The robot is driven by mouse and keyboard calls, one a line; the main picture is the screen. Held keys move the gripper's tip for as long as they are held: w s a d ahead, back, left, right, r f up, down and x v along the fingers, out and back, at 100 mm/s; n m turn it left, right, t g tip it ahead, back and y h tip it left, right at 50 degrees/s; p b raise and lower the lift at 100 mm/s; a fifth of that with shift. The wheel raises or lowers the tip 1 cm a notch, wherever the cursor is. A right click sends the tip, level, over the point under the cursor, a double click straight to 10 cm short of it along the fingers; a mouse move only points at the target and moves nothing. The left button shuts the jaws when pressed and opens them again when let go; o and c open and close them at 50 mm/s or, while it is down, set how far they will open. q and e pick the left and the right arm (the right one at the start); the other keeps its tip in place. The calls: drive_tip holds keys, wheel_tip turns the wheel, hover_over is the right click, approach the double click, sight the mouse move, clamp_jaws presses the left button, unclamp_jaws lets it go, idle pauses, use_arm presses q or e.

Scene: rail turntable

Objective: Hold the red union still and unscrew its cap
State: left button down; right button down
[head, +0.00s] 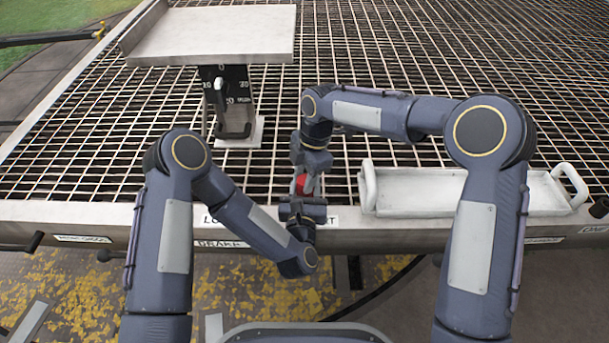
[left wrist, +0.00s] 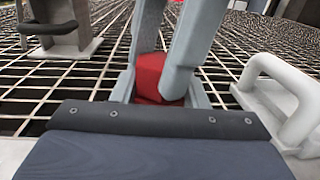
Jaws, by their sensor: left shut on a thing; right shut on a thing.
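The red union (head: 305,184) is a small red piece between my two grippers, just above the table's front edge. It also shows in the left wrist view (left wrist: 149,76), framed by grey fingers. My left gripper (head: 303,194) is shut on it from the near side. My right gripper (head: 309,174) comes from the far side and is shut on the same piece. The fingers hide most of the union, and I cannot tell the cap from the body.
A white tray with handles (head: 440,192) lies on the grating right of the grippers. A raised pale plate (head: 215,35) stands at the back left, with a dark dial bracket (head: 228,84) below it. The open grating (head: 400,60) behind is mostly clear. Labels line the front rail.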

use_arm(q)
drive_tip(key=shift+w+r, duration=0.1)
use_arm(e)
drive_tip(key=shift+s+a+f+n+g, duration=0.15)
drive_tip(key=shift+s+a+n+g, duration=0.2)
drive_tip(key=shift+n, duration=0.25)
use_arm(q)
drive_tip(key=shift+d, duration=0.1)
use_arm(e)
drive_tip(key=shift+d, duration=0.1)
drive_tip(key=shift+v, duration=0.9)
drive_tip(key=shift+w+r, duration=0.15)
drive_tip(key=shift+r, duration=0.2)
drive_tip(key=shift+r, duration=0.45)
drive_tip(key=shift+a+v, duration=0.25)
drive_tip(key=shift+v, duration=0.95)
drive_tip(key=shift+a+v, duration=0.2)
drive_tip(key=shift+v, duration=1)
drive_tip(key=shift+r, duration=0.1)
